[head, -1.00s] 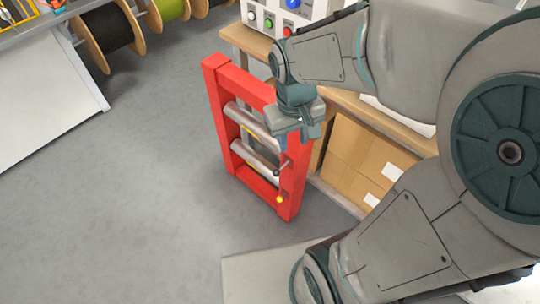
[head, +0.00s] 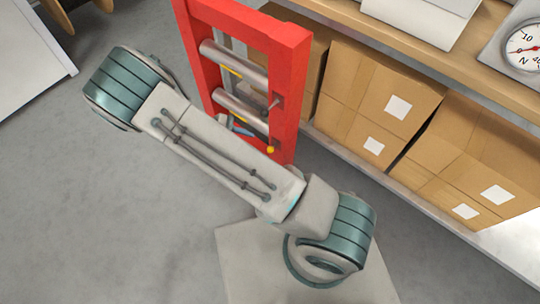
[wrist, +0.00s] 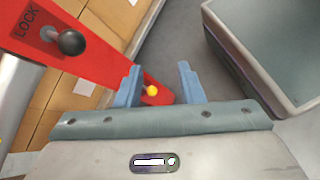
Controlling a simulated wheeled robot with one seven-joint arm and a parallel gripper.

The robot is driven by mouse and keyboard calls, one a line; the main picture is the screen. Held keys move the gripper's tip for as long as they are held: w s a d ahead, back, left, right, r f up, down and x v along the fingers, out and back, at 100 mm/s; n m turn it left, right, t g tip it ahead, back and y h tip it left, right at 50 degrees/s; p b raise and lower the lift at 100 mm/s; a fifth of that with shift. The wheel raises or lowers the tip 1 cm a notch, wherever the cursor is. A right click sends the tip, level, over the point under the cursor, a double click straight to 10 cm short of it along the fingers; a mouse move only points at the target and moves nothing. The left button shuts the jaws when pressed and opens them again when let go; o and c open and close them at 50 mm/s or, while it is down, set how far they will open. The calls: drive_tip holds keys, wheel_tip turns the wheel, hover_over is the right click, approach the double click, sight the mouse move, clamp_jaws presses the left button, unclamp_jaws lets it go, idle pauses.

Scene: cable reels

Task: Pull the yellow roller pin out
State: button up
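The yellow roller pin (head: 270,150) shows as a small yellow knob low on the right post of the red roller frame (head: 289,85). In the wrist view the yellow knob (wrist: 152,90) appears between the two blue fingers of my gripper (wrist: 160,85), nearer the left one. The fingers are apart and the gripper is open. I cannot tell how far the knob is from the fingertips. In the head view my arm hides most of the gripper and the lower left of the frame.
Two metal rollers (head: 238,62) span the red frame. A black knob (wrist: 71,42) beside a LOCK label is higher on the post. Cardboard boxes (head: 385,90) sit on a shelf behind. The grey floor (head: 60,220) is open at left.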

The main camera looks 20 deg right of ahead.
sight(272, 148)
wheel_tip(272, 148, down, 22)
drive_tip(key=w+a+n+t+h+b, duration=0.2)
drive_tip(key=n+t+h+b, duration=0.4)
drive_tip(key=n+t+b, duration=0.3)
drive_tip(key=b+x, duration=0.2)
drive_tip(key=x, duration=1.1)
drive_tip(key=shift+w+d+f+b, duration=0.15)
drive_tip(key=shift+w+f+b, duration=0.05)
drive_tip(key=shift+w+b, duration=0.1)
drive_tip(key=shift+s, duration=0.1)
drive_tip(key=shift+c, duration=0.3)
